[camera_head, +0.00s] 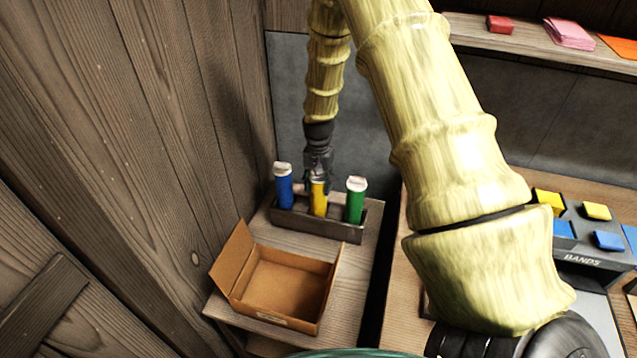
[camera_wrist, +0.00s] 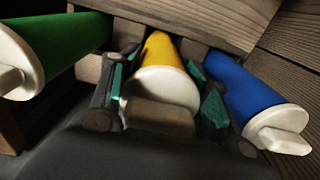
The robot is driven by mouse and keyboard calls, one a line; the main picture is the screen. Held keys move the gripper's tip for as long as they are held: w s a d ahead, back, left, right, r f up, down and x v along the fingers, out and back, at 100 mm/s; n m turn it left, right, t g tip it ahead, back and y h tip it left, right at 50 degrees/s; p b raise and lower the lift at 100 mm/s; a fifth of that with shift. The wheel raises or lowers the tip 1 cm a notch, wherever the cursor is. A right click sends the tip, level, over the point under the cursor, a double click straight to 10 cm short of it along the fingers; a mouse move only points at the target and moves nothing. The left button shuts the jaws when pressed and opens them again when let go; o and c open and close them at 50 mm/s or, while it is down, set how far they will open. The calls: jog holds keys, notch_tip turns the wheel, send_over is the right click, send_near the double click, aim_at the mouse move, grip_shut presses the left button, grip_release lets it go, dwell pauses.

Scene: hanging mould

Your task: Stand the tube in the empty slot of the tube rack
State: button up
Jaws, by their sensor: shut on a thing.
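The yellow tube (camera_head: 319,203) with a white cap stands in the middle of the tube rack (camera_head: 315,226), its lower end hidden behind the rack's front wall. My gripper (camera_head: 317,178) points down from above and is shut on the tube's top. In the wrist view the gripper's teal pads lie on both sides of the yellow tube (camera_wrist: 162,50), near its cap. The blue tube (camera_head: 284,191) stands to the left in the rack and the green tube (camera_head: 355,204) to the right. I cannot tell whether the yellow tube touches the slot bottom.
An open cardboard box (camera_head: 284,284) sits in front of the rack on the small wooden table (camera_head: 350,275). A wooden wall (camera_head: 130,130) is close on the left. A bench with a bin marked BANDS (camera_head: 583,259) is at the right, and a shelf (camera_head: 535,44) runs above it.

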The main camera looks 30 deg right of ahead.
jog(key=shift+s+a+f, duration=0.1)
jog(key=shift+s+f, duration=0.15)
jog(key=shift+f, duration=0.15)
dwell(0.4)
jog(key=o, duration=1.5)
jog(key=shift+w+f, duration=0.15)
jog(key=shift+w, duration=0.1)
jog(key=shift+o, duration=0.2)
jog(key=shift+s+r, duration=0.1)
jog(key=shift+r, duration=0.65)
notch_tip(320, 180, up, 11)
jog(key=shift+f, duration=0.1)
